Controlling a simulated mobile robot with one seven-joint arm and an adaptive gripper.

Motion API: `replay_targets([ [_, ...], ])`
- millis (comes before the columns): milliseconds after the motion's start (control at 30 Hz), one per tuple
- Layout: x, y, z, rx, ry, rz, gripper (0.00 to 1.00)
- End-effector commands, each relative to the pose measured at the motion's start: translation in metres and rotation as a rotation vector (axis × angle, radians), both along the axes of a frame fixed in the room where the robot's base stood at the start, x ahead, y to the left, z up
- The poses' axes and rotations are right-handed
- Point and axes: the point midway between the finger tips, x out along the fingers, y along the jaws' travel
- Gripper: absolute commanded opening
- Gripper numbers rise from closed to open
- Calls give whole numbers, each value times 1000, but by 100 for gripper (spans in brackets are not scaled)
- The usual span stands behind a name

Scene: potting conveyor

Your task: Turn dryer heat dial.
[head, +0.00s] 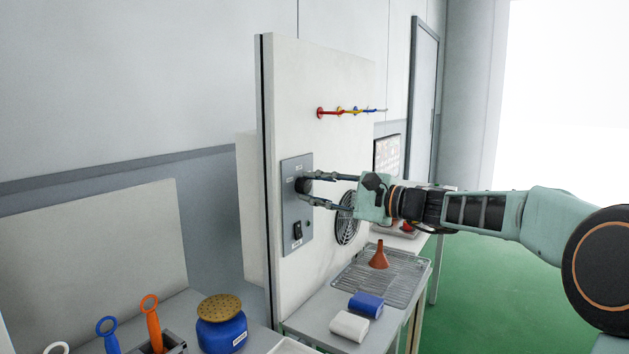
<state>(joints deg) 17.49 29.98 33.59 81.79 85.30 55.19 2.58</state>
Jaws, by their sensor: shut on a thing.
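The dryer's grey control plate (290,222) is mounted on the upright white panel. The dark round heat dial (301,185) sits in the upper part of the plate, under a small label. My gripper (306,187) reaches in from the right, level, with one finger above the dial and one below it. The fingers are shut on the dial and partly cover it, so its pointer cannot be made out. A black rocker switch (297,230) sits lower on the same plate, just below the lower finger.
A round fan grille (347,218) is behind my gripper. Coloured hooks (340,111) stick out above.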

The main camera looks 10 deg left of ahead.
Motion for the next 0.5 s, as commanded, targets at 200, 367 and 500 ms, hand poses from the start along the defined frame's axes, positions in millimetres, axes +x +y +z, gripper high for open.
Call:
replay_targets([
  [200,0,0,1,31,88,0,2],
  [367,0,0,0,41,118,0,2],
  [500,0,0,-1,45,128,0,2],
])
